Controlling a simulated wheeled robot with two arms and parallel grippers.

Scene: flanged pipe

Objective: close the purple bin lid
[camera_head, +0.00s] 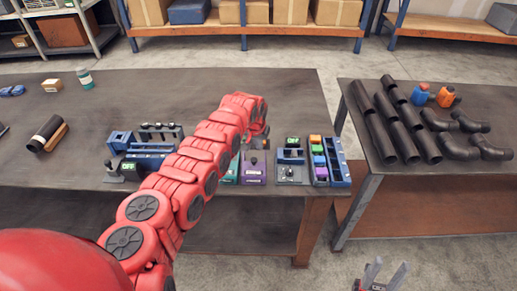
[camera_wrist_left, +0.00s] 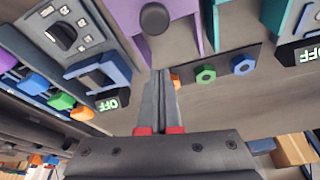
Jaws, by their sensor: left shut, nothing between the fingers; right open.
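The purple bin (camera_head: 253,172) sits on the dark workbench near its front edge. My right gripper (camera_head: 388,275) is open and empty at the bottom right, away from the bench.
A teal bin (camera_head: 229,176) stands left of the purple bin. Green (camera_wrist_left: 205,74) and blue (camera_wrist_left: 242,65) hex nuts show beside the fingers. Black pipes (camera_head: 400,125) lie on the right table.

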